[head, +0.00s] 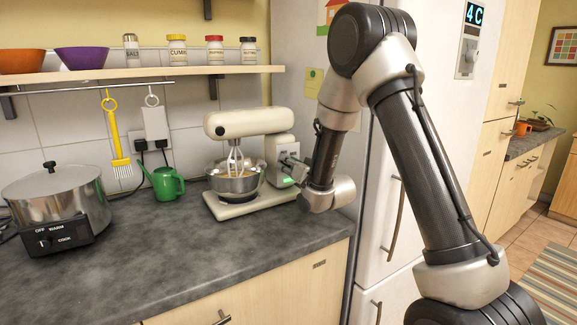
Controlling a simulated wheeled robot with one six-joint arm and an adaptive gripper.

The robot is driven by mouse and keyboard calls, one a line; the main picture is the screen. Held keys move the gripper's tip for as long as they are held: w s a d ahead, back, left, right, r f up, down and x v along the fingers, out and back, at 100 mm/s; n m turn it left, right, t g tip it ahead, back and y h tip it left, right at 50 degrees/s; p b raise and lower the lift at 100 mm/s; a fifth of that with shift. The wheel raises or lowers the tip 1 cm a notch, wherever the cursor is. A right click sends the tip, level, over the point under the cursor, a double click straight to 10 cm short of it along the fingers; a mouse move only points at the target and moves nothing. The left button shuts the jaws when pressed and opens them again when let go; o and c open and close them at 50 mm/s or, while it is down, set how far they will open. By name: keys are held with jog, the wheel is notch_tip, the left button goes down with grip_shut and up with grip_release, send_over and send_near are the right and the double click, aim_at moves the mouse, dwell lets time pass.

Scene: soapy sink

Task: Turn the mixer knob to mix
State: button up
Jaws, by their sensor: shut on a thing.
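The cream stand mixer (245,135) stands on the dark countertop, with its whisk (236,160) lowered into a metal bowl (235,183). The bowl seems to hold something yellowish. My gripper (284,168) reaches in from the right and is shut at the right side of the mixer, where the knob would be. The knob itself is hidden by the gripper, so I cannot make out its setting. A small green light (288,180) shows on the mixer's side below the gripper.
A slow cooker (62,203) and a green watering can (165,184) stand left of the mixer. A shelf (140,74) with bowls and jars runs above. The fridge (390,190) is close on the right. The front left counter is clear.

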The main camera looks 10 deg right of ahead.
jog(key=shift+m, duration=0.6)
jog(key=o, duration=1)
jog(key=v, duration=0.7)
jog(key=shift+s, duration=0.25)
jog(key=shift+d, duration=0.1)
